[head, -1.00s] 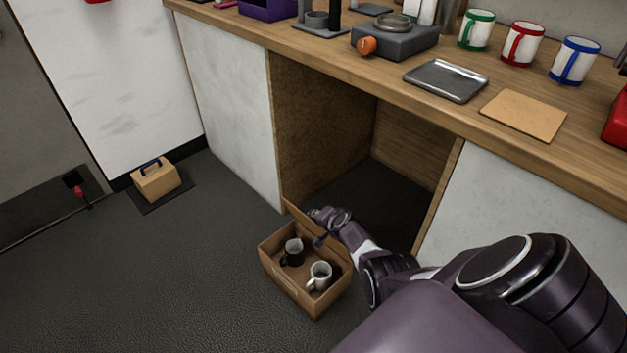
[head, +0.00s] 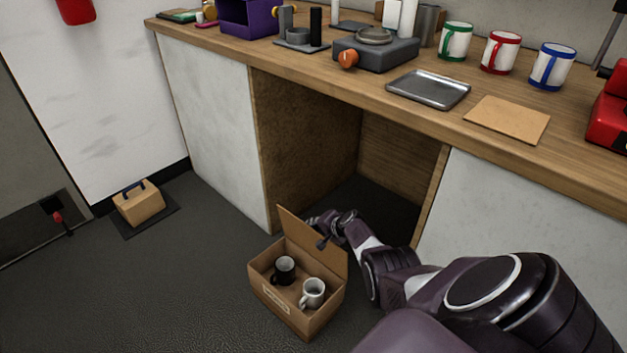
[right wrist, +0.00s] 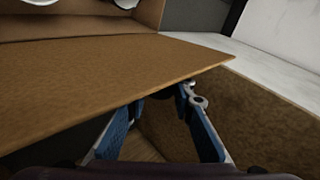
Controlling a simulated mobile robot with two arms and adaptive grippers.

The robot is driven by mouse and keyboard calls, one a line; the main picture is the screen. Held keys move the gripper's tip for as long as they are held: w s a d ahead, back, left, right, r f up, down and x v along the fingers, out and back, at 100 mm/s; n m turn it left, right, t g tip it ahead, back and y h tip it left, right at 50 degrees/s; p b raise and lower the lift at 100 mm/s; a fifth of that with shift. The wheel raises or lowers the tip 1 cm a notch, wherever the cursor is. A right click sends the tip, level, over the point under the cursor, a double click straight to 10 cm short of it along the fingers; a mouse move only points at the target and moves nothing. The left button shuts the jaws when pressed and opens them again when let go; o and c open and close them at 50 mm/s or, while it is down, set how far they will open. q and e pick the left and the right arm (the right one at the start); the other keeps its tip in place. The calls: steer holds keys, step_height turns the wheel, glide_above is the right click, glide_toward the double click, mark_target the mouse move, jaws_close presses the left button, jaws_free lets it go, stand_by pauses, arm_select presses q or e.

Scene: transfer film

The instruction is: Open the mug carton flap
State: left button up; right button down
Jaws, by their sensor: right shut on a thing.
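The brown mug carton (head: 272,301) stands on the floor in front of the counter opening. A black mug (head: 284,270) and a white mug (head: 312,293) stand inside it. Its flap (head: 298,238) stands up along the far side, with its broad inner face showing. My right gripper (head: 318,232) is at the flap's upper edge, shut on it. In the right wrist view the flap (right wrist: 110,80) stretches across the picture, and the blue finger pads (right wrist: 165,130) lie at its near edge; the exact contact is partly hidden. My left gripper is not in view.
The wooden counter (head: 375,102) holds several mugs, a tray (head: 430,88) and a scale-like grey device (head: 375,52). Its open bay (head: 375,195) lies behind the carton. A small handled box (head: 138,205) sits on a mat at left. The floor left of the carton is clear.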

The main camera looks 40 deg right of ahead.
steer(key=shift+d, duration=0.15)
stand_by(0.8)
steer(key=c, duration=1.6)
jaws_free()
steer(key=shift+s, duration=0.15)
steer(key=shift+s+r, duration=0.3)
steer(key=shift+s+a+r, duration=0.3)
steer(key=shift+s+r, duration=0.2)
steer(key=d+v, duration=0.1)
steer(key=v, duration=0.8)
steer(key=shift+s+a+r, duration=0.15)
steer(key=shift+a+r, duration=0.1)
steer(key=shift+a, duration=0.15)
steer(key=shift+c, duration=0.4)
